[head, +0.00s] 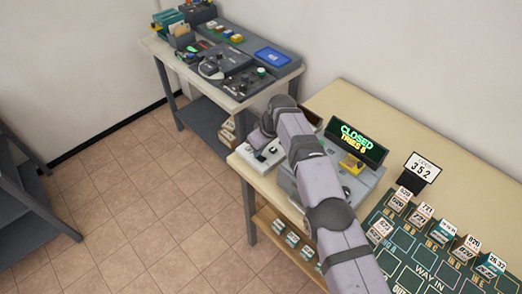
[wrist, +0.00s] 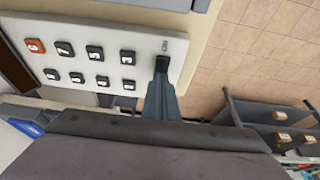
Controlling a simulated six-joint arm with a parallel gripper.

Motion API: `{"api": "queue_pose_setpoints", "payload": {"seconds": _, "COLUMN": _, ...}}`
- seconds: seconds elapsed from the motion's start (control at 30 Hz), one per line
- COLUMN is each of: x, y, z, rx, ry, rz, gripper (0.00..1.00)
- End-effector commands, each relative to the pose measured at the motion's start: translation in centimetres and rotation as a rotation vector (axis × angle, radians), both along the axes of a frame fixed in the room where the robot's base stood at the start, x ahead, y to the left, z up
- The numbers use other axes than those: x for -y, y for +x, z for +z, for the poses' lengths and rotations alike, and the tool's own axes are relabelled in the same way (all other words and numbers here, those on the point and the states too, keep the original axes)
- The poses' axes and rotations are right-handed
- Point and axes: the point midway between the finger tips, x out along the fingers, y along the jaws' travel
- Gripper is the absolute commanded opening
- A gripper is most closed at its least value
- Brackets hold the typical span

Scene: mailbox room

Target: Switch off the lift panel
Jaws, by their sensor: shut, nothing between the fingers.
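The lift panel (wrist: 110,35) is a pale plate in the wrist view, with two rows of dark numbered buttons (wrist: 96,52) and one orange-red button (wrist: 36,46) at the left end. A small label sits near its right end. My gripper (wrist: 162,66) is shut and empty, with its dark tips over the panel's right end, just below that label. The tips cover whatever lies under them, and I cannot tell whether they touch it. In the head view part of the panel (head: 264,160) shows at the table's left end; my arm hides the gripper's tips.
A grey console with a lit sign (head: 357,140) reading "CLOSED" stands right of my arm. A green board (head: 410,262) with several labelled blocks and a "352" card (head: 422,170) lie further right. Another bench (head: 222,75) with devices stands behind. The tiled floor (head: 130,200) is clear.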

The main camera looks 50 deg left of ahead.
Motion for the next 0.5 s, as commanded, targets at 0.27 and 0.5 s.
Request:
{"api": "queue_pose_setpoints", "payload": {"seconds": 0.27, "x": 0.6, "y": -0.4, "z": -1.2, "rx": -0.013, "ry": -0.017, "rz": 0.003, "gripper": 0.00}}
{"api": "queue_pose_setpoints", "payload": {"seconds": 0.5, "x": 1.6, "y": -0.3, "z": -1.3, "rx": -0.014, "ry": -0.022, "rz": 0.004, "gripper": 0.00}}
